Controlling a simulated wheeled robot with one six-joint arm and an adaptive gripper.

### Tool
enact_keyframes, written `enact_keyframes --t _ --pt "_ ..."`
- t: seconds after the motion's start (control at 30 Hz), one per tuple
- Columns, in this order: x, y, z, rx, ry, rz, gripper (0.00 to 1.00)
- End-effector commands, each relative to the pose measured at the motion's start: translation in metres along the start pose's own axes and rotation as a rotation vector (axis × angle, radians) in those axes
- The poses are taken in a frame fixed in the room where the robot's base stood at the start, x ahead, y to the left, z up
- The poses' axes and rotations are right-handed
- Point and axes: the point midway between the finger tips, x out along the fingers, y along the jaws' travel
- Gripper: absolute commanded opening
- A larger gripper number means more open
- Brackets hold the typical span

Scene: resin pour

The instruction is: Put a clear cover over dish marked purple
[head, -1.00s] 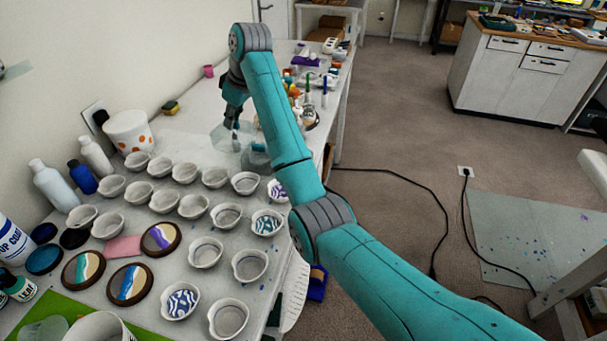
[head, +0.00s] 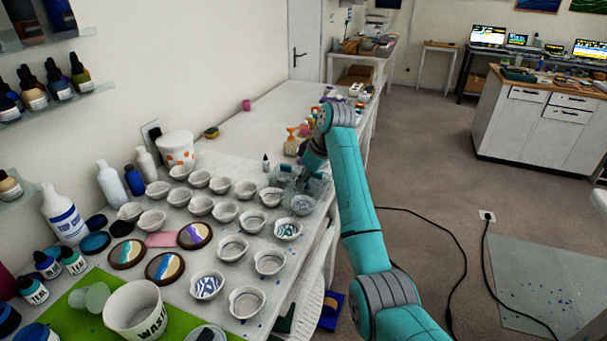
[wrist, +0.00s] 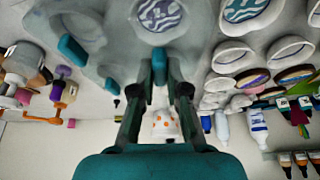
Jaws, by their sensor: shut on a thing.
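My gripper (wrist: 159,72) is shut on the teal knob of a clear cover (wrist: 190,42) in the wrist view. In the head view my gripper (head: 306,178) is at the far right end of the dish rows. The dish with purple-grey waves (head: 302,205) is there, and it also shows hazily in the wrist view (wrist: 160,14), apparently through the clear cover. I cannot tell whether the cover rests on it or hangs just above. Other teal knobs (wrist: 72,50) and clear covers (head: 284,171) are beside my gripper.
Plain white dishes (head: 233,247) fill the table's near part, with a teal-wave dish (head: 287,230) and a blue-wave dish (head: 206,286) among them. A small dropper bottle (head: 265,164) and an orange bottle (head: 291,145) stand behind. The table's right edge is close.

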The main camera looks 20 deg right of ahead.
Motion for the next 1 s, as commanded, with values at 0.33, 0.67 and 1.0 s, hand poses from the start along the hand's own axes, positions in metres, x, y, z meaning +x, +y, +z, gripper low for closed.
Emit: enact_keyframes --t 0.33,0.67,1.0 --pt "0.024 0.0 0.01 0.0 -0.001 -0.001 0.0" --pt "0.033 0.0 0.014 0.0 0.0 0.0 0.0" --pt "0.033 0.0 0.014 0.0 0.0 0.0 0.0"
